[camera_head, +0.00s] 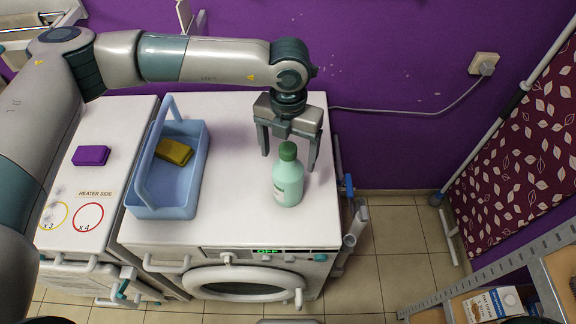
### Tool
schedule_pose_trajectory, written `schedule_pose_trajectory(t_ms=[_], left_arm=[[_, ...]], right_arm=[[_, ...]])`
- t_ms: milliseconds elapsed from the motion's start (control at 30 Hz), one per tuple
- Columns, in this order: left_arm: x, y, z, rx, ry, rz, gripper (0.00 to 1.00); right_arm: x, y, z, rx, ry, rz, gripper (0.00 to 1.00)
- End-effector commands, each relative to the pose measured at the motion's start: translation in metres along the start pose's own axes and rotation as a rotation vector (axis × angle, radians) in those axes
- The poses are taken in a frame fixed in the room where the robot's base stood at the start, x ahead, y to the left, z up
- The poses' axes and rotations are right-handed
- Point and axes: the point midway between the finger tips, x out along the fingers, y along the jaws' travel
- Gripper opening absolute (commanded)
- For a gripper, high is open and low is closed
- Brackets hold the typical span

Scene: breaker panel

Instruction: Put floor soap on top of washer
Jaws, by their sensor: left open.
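A pale green bottle (288,180) with a dark green cap stands upright on the white top of the washer (235,222), near its front right. It looks like the floor soap, though no label can be read. My left gripper (289,161) is open, its fingers pointing down just behind the bottle, one to each side of the cap in the picture. I cannot tell whether the fingers touch the bottle. My right gripper is out of view.
A blue caddy (168,205) with a yellow sponge (174,152) stands left of the bottle. A purple sponge (91,155) lies on the heater (112,125). A cable (420,112) runs along the purple wall. A shelf (480,280) stands lower right.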

Motion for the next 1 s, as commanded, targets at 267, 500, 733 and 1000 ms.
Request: schedule_pose_trajectory(t_ms=[267,500,733,1000], left_arm=[[-0.044,0.000,0.001,-0.001,-0.003,-0.001,0.79],[-0.061,0.000,0.000,0.000,0.000,-0.001,0.79],[-0.062,0.000,0.000,0.000,0.001,-0.001,0.79],[-0.061,0.000,0.000,0.000,0.001,-0.001,0.79]], right_arm=[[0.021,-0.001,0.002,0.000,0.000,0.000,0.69],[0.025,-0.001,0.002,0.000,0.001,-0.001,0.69],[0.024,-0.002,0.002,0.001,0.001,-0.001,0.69],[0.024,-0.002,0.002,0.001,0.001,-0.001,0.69]])
